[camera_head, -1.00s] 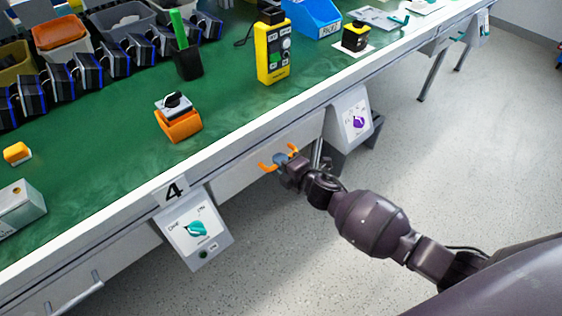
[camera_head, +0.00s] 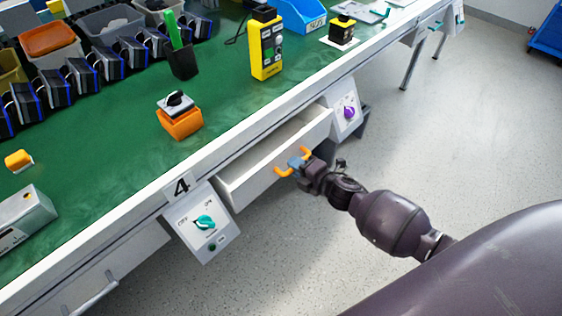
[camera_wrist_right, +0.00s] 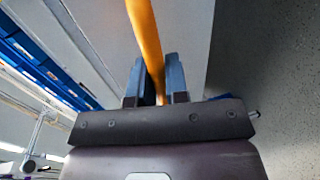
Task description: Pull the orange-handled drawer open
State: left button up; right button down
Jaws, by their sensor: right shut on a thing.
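The white drawer (camera_head: 250,170) under the green workbench stands partly open, and its inside shows as empty where I can see it. Its orange handle (camera_head: 283,171) is on the drawer front. My right gripper (camera_head: 297,162) is at the handle with its fingers shut on it. In the right wrist view the orange handle (camera_wrist_right: 146,40) runs between the two blue-grey fingers of the right gripper (camera_wrist_right: 156,85). My left gripper is not in view.
A switch panel with a teal knob (camera_head: 205,222) hangs left of the drawer, and one with a purple knob (camera_head: 348,113) hangs right of it. Another drawer handle (camera_head: 92,297) is at lower left. The floor (camera_head: 420,150) in front is clear.

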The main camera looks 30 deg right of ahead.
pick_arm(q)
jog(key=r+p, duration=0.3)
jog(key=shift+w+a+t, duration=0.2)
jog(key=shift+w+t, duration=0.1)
pick_arm(e)
jog(key=f+v, duration=0.2)
jog(key=v, duration=0.7)
jog(key=f+v, duration=0.2)
jog(key=v, duration=0.8)
jog(key=shift+s+d, duration=0.2)
jog(key=shift+s, duration=0.25)
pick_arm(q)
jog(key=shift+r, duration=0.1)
pick_arm(e)
jog(key=c, duration=1.1)
grip_release()
jog(key=shift+c, duration=0.2)
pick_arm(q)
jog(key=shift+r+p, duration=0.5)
pick_arm(e)
jog(key=v, duration=1)
jog(key=shift+s, duration=0.4)
jog(key=shift+d+r, duration=0.1)
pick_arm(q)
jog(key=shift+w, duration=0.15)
